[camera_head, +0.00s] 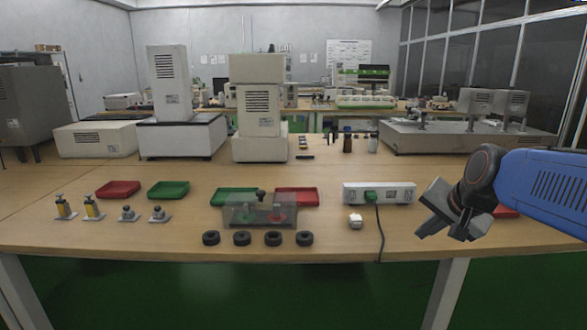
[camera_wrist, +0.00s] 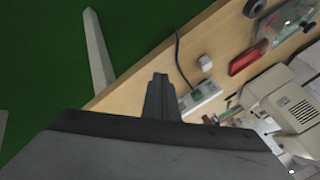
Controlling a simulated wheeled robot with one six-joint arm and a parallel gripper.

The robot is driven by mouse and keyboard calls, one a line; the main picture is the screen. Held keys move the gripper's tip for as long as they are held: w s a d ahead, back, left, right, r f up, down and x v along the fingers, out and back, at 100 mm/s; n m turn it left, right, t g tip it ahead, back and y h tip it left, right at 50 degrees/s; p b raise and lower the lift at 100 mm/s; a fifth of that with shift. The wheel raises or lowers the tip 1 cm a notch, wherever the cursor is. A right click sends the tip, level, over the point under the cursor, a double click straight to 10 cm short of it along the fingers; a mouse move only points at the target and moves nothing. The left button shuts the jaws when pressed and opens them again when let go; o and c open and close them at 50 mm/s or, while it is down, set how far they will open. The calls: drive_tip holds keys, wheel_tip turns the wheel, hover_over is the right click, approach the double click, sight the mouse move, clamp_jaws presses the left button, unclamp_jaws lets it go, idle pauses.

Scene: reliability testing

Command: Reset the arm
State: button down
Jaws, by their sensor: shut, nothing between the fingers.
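My arm, blue with a dark wrist, reaches in from the right in the head view. My grey gripper (camera_head: 430,225) hangs over the front right part of the wooden table (camera_head: 330,222). It is shut and empty, to the right of the white power strip (camera_head: 350,193) and the white plug block (camera_head: 355,221). In the wrist view the closed fingers (camera_wrist: 160,80) point towards the table edge, with the power strip beside their tips. A red tray (camera_head: 506,211) is partly hidden behind my gripper.
A clear box (camera_head: 248,213) and several black rings (camera_head: 273,239) stand at front centre. Red tray (camera_head: 118,189) and green tray (camera_head: 168,190) lie left, near small metal fixtures (camera_head: 129,214). A black cable (camera_head: 379,235) hangs over the front edge. White machines (camera_head: 181,135) stand behind.

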drive_tip(key=s+f+n+g, duration=0.1)
drive_tip(key=s+f+n, duration=0.2)
drive_tip(key=s, duration=0.3)
drive_tip(key=s+a+f+n, duration=0.1)
drive_tip(key=s+f+n, duration=0.2)
drive_tip(key=s, duration=0.4)
drive_tip(key=s+a+f+n+g+h, duration=0.1)
drive_tip(key=s+f+n, duration=0.1)
drive_tip(key=s+f, duration=0.3)
drive_tip(key=shift+s+n+g, duration=0.3)
drive_tip(key=shift+s+n, duration=0.1)
drive_tip(key=shift+s, duration=0.8)
